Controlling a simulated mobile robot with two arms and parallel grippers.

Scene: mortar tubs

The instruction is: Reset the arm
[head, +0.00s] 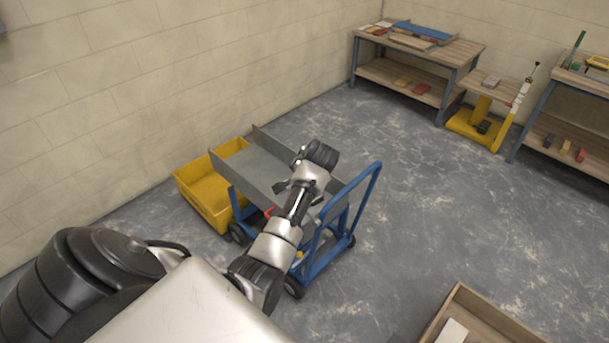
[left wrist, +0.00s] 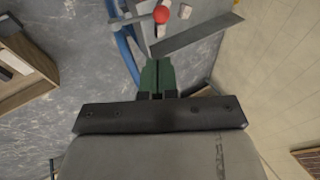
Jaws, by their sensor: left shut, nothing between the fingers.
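My left arm reaches from the lower left of the head view out over a blue trolley (head: 327,262) with a grey metal tray (head: 262,170). In the left wrist view, my left gripper (left wrist: 156,65) has dark green fingers close together with nothing between them. In the head view I cannot make out the fingertips clearly against the arm. My right gripper is not in view.
A yellow tub (head: 206,197) stands behind the trolley near the wall. A wooden crate (head: 490,318) is at the lower right, also seen in the left wrist view (left wrist: 38,58). Workbenches (head: 450,53) and a yellow stand (head: 475,125) line the back. Floor right of the trolley is clear.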

